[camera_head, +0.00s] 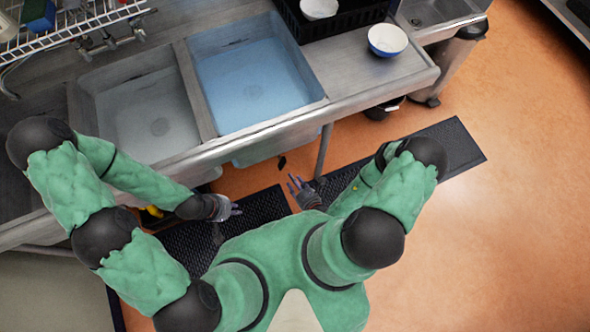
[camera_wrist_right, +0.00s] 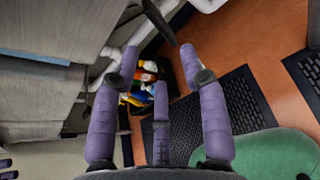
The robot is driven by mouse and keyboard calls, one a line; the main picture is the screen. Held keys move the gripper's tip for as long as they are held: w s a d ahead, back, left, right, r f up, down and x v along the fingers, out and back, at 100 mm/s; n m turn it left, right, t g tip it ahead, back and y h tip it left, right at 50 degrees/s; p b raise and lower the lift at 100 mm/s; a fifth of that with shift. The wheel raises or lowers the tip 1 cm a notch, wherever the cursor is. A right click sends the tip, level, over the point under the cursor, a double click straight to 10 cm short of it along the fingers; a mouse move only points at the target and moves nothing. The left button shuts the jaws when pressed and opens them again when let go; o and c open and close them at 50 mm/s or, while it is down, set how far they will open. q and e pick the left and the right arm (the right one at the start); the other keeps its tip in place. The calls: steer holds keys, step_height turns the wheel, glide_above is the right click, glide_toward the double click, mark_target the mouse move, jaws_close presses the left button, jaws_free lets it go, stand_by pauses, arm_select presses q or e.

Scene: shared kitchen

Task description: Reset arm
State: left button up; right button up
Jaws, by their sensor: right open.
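My right gripper (camera_head: 296,183) is in front of the sink counter, low over the dark floor mats in the head view. In the right wrist view its purple fingers (camera_wrist_right: 160,68) are spread apart, with nothing between them. My left gripper (camera_head: 233,208) is further left, near the counter's front edge. Its fingers are small in the head view, and I cannot tell how far apart they are. I see no object held in it. Both arms are bent, with the hands in front of my body.
The steel counter (camera_head: 350,80) holds a grey sink basin (camera_head: 150,110) and a blue-tinted basin (camera_head: 255,80). A blue-and-white bowl (camera_head: 387,40) stands at its right. Black mats (camera_head: 450,150) lie on the orange floor (camera_head: 500,230). Colourful bottles (camera_wrist_right: 142,85) and pipes are under the counter.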

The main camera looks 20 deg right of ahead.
steer(key=shift+s, duration=0.1)
stand_by(0.6)
steer(key=s+a+r+n+g+y, duration=0.3)
steer(key=a+r+n+g+y, duration=0.25)
steer(key=a+n+y, duration=0.4)
steer(key=s+a+r+n+g, duration=0.2)
steer(key=s+n+g, duration=0.3)
steer(key=s+a+r+n+g, duration=0.2)
steer(key=s+n+g, duration=0.3)
steer(key=s, duration=0.1)
steer(key=d+n+g+h, duration=0.3)
steer(key=d+n+h, duration=0.3)
steer(key=d+n, duration=0.3)
steer(key=w+r+n+t+h, duration=0.2)
steer(key=w+r+n+t, duration=0.2)
steer(key=w+n, duration=0.3)
steer(key=shift+w+a+r+t, duration=0.15)
steer(key=shift+w+r+t, duration=0.1)
steer(key=shift+w+t, duration=0.4)
